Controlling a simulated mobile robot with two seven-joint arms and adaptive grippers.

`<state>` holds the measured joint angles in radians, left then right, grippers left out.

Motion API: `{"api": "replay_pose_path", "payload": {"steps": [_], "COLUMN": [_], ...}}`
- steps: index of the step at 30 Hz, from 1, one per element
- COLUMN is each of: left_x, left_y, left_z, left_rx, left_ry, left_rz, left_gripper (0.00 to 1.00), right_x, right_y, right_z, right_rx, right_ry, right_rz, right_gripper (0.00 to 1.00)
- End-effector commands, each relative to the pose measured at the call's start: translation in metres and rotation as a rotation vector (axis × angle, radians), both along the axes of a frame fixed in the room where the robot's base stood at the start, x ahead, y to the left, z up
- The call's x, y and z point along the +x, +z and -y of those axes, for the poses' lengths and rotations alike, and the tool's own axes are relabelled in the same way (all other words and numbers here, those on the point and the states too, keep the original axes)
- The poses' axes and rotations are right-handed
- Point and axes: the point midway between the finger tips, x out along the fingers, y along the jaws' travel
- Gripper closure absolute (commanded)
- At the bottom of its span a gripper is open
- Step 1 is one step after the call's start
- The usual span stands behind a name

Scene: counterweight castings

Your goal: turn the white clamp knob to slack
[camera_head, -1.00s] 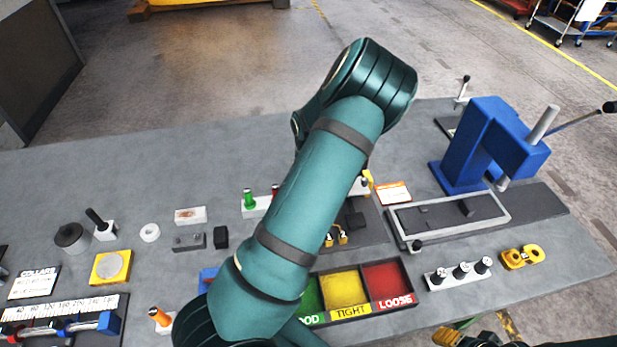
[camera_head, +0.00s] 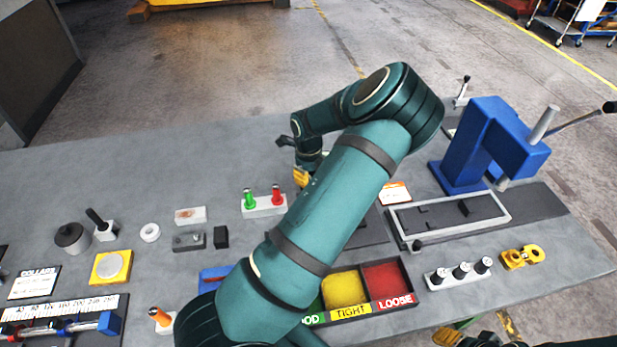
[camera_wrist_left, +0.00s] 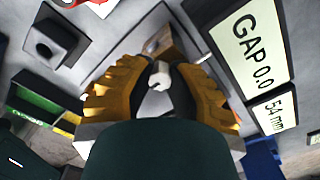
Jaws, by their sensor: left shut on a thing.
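My left gripper shows in the head view as yellow fingers (camera_head: 301,177) beneath the dark green wrist, partly hidden by my own forearm. In the left wrist view its two ribbed yellow fingers (camera_wrist_left: 158,82) are closed around a small white knob (camera_wrist_left: 161,76). The knob is hidden behind my arm in the head view. Which way the knob points is hard to tell. A white sign reading GAP 0.0 (camera_wrist_left: 248,45) stands close to the right finger, with a 54 mm label (camera_wrist_left: 275,113) below it. Only a yellow part of my right gripper (camera_head: 446,337) shows at the bottom edge.
A tray with green, yellow and red compartments (camera_head: 365,309), two marked TIGHT and LOOSE, sits at the front. A block with green and red pegs (camera_head: 264,211) lies left of my forearm. A blue press (camera_head: 470,150) stands at right. The back left of the table is clear.

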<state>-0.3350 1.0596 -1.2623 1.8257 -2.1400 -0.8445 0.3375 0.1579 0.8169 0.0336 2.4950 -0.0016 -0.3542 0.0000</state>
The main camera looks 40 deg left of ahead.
Motion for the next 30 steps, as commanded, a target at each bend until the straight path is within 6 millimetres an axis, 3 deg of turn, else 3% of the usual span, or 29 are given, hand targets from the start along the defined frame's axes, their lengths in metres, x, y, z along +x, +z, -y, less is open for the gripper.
{"api": "replay_pose_path", "payload": {"steps": [23,24,26,27,30], "left_x": [-0.0006,-0.0005,-0.0005,-0.0005,-0.0004], "left_y": [-0.0008,-0.0008,-0.0008,-0.0007,-0.0005], "left_z": [0.0006,0.0006,0.0006,0.0005,0.0004], "left_rx": [-0.001,-0.001,-0.001,-0.001,-0.001], "left_ry": [0.103,0.103,0.103,0.103,0.103], "left_rz": [-0.002,-0.002,-0.002,-0.002,-0.002], "left_gripper": [1.00,0.74,0.53,0.48,0.48], "right_x": [0.0000,0.0000,0.0000,0.0000,0.0000], "right_y": [-0.0001,-0.0001,-0.0001,-0.0001,-0.0001], "right_z": [0.0000,0.0000,0.0000,0.0000,0.0000], "right_rx": [0.000,0.000,0.000,0.000,0.000], "right_ry": [0.000,0.000,0.000,0.000,0.000], "right_rz": [0.000,0.000,0.000,0.000,0.000], "right_gripper": [0.53,0.53,0.53,0.53,0.53]}}
